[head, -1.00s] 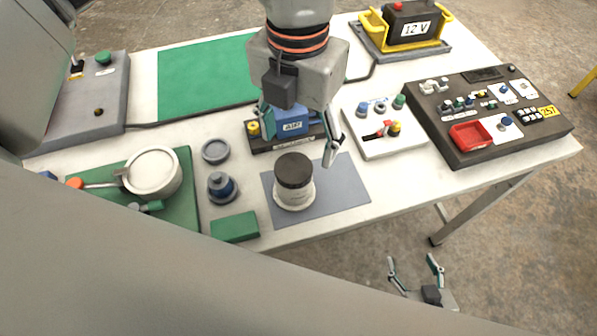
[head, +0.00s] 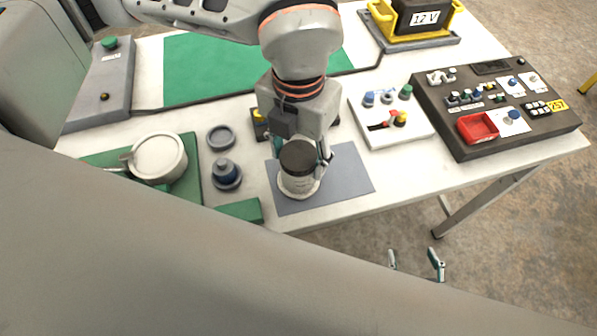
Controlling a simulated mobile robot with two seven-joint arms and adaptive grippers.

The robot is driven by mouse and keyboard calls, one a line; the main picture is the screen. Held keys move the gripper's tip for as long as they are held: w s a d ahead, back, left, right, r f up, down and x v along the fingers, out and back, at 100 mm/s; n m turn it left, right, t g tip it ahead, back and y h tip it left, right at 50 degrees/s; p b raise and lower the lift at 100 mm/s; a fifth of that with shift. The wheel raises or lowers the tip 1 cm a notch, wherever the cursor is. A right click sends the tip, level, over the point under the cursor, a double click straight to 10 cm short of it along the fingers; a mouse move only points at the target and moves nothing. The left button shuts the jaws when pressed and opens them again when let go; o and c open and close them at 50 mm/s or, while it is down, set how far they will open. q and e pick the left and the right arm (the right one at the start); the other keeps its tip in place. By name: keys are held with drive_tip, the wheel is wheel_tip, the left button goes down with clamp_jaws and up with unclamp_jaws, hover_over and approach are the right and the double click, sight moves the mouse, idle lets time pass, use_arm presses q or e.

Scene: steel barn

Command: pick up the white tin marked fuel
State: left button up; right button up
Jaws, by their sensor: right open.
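The white tin (head: 298,184) with a dark lid stands upright on the grey-blue mat (head: 345,178) near the table's front edge. Faint print shows on its side, too small to read. My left gripper (head: 301,153) is down at the tin from behind, with a finger near each side of its upper part. The left finger is partly hidden, and I cannot tell whether the fingers touch the tin. My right gripper (head: 417,262) is open and empty, low in front of the table, partly hidden by my body.
A green block (head: 240,210), a blue-grey knobbed piece (head: 226,174) and a round dish (head: 220,137) lie left of the mat. A white pot (head: 159,158) stands on a green board. A white switch panel (head: 391,133) and dark control panel (head: 462,137) are at right; a battery (head: 421,17) is behind.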

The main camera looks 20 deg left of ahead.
use_arm(q)
clamp_jaws()
drive_tip(key=shift+r, duration=0.15)
